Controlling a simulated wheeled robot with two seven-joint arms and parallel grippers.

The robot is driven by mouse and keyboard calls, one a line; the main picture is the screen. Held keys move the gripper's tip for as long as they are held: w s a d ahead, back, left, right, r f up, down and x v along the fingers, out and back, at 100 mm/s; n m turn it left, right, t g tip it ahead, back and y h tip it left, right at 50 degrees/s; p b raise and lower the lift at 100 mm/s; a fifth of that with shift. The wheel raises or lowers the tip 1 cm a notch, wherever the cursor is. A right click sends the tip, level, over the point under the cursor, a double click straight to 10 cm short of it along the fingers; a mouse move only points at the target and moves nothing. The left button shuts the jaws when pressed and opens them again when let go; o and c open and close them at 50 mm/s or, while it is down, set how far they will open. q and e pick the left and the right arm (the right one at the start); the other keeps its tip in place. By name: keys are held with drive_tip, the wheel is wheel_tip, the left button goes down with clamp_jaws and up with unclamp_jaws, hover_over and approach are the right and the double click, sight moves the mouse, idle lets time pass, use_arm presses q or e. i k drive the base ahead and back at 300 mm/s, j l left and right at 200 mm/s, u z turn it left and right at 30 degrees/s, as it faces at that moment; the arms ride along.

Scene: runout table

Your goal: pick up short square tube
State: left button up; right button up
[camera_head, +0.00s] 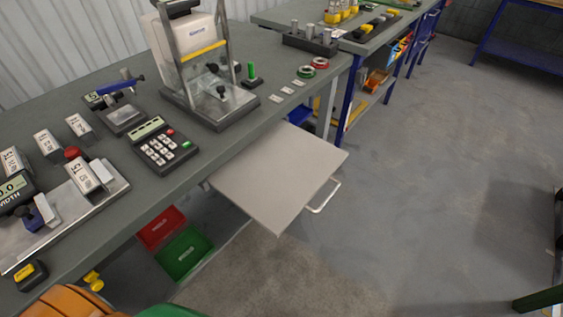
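I cannot make out a short square tube for certain in the head view. Several small upright pieces stand in a dark holder (310,41) at the far end of the grey workbench (230,140), too small to tell their shape. A thin green upright piece (252,72) stands on a small dark base beside the clear-guarded machine (192,45). Neither of my grippers shows in the view, so their state is hidden.
A pale pull-out board (275,178) with a white handle (325,197) juts from the bench over the floor. A keypad box (162,145) and several small labelled blocks crowd the bench's left. Red (161,228) and green (184,254) bins sit below. Floor at right is open.

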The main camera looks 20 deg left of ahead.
sight(89, 185)
drive_tip(key=u, duration=2.1)
